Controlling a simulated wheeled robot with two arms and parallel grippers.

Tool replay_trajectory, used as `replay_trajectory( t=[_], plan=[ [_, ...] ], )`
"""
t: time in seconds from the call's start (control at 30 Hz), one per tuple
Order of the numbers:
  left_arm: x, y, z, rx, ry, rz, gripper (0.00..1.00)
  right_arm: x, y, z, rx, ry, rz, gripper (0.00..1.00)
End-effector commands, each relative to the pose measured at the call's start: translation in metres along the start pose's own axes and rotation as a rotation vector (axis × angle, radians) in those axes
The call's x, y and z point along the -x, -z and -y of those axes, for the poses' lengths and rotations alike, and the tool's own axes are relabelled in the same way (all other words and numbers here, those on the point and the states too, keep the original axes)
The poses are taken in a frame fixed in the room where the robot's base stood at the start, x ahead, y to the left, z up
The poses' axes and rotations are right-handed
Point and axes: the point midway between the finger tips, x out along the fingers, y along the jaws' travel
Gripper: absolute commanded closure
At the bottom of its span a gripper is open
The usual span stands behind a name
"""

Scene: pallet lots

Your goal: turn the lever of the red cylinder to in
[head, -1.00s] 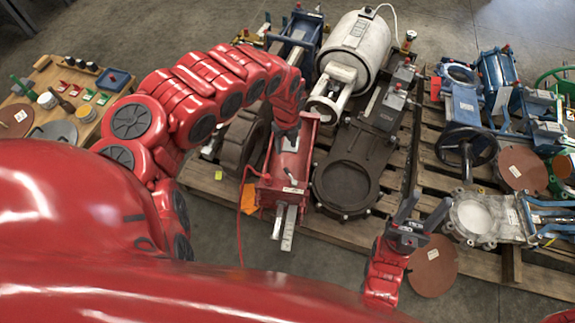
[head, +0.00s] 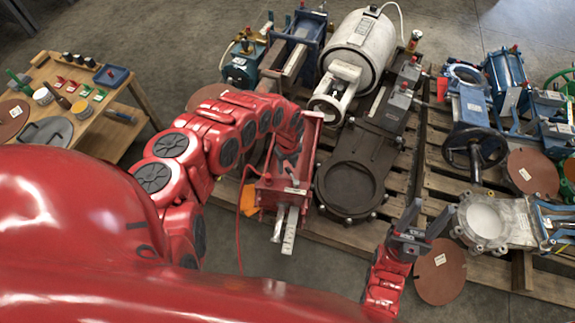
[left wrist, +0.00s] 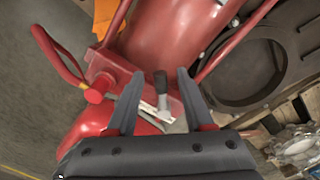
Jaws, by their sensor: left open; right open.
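The red cylinder (head: 311,142) lies among the pallet goods in the head view, partly covered by my left arm. It fills the upper middle of the left wrist view (left wrist: 172,32). A small lever with a dark grip (left wrist: 161,82) stands on its red end block, beside a pale strip (left wrist: 156,113). My left gripper (left wrist: 158,92) is open, with one finger on each side of the lever in that view; contact cannot be told. Its fingertips are hidden in the head view. My right gripper (head: 424,218) is open and empty, away from the cylinder.
A red hose (left wrist: 58,55) curves from a fitting beside the cylinder. A dark ring-shaped valve (head: 350,188) lies close on its right, and a white motor (head: 356,45) behind. A wooden bench (head: 140,92) with small parts stands at the left. Bare floor lies between.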

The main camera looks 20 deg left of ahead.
Motion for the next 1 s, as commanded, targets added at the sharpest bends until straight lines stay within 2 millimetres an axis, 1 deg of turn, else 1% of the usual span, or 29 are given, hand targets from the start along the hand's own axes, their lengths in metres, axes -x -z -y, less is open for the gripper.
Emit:
replay_trajectory(
  t=[0.07, 0.2, 0.27, 0.3, 0.37, 1.0],
  plan=[
    [0.0003, 0.0000, 0.0001, 0.000, 0.000, 0.000, 0.48, -0.0001, 0.0000, 0.0000, 0.000, 0.000, 0.000, 0.48],
    [0.0003, 0.0000, 0.0001, 0.000, 0.000, 0.000, 0.73, -0.0001, 0.0000, 0.0000, 0.000, 0.000, 0.000, 0.48],
    [0.0003, 0.0000, 0.0000, 0.000, 0.000, 0.000, 0.84, -0.0001, 0.0001, 0.0000, 0.000, 0.000, 0.000, 0.48],
    [0.0003, 0.0000, 0.0000, 0.000, 0.000, 0.000, 0.91, -0.0001, 0.0000, 0.0000, 0.000, 0.000, 0.000, 0.48],
    [0.0003, 0.0001, 0.0000, 0.000, 0.000, 0.000, 1.00, -0.0001, 0.0000, 0.0000, 0.000, 0.000, 0.000, 0.48],
    [0.0004, 0.0001, -0.0001, 0.000, 0.000, 0.000, 1.00, -0.0001, 0.0000, 0.0000, 0.000, 0.000, 0.000, 0.48]
  ],
)
